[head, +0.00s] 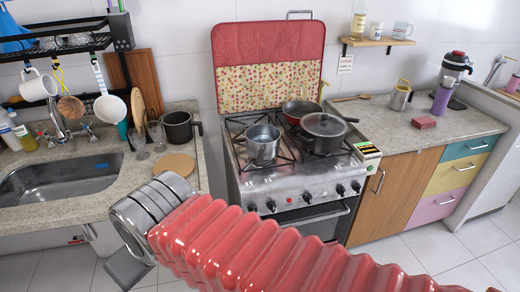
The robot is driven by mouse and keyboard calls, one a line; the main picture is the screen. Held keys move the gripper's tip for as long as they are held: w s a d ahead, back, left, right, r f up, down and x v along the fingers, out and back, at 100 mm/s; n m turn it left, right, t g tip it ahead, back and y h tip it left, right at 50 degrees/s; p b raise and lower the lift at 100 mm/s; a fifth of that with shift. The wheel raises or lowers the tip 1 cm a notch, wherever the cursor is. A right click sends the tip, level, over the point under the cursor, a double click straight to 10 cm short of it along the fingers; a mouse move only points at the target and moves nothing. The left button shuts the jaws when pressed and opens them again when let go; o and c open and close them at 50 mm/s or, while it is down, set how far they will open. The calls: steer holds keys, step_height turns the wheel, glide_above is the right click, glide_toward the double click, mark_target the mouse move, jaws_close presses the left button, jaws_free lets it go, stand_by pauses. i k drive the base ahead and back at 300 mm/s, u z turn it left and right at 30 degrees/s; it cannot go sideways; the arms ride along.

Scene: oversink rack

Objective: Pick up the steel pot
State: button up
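The steel pot (263,146) is a shiny, open, upright pot on the front left of the stove's (290,185) grates. My red bellows-covered arm crosses the lower part of the head view and ends in a metal wrist at the lower left. Only a small grey part of my gripper (126,268) shows below that wrist. It is to the left of the stove, nearer to the camera and well apart from the pot. Its fingers are mostly hidden, so I cannot tell whether it is open.
A dark lidded pot (324,134) stands right of the steel pot, and a red pan (300,108) stands behind. A raised red-covered stove lid (268,45) backs the stove. A black pot (177,128) and round board (175,165) sit on the left counter beside the sink (60,178).

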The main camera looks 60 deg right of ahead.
mark_target(262, 142)
steer(key=z, duration=0.1)
steer(key=i, duration=1)
steer(key=u, duration=0.1)
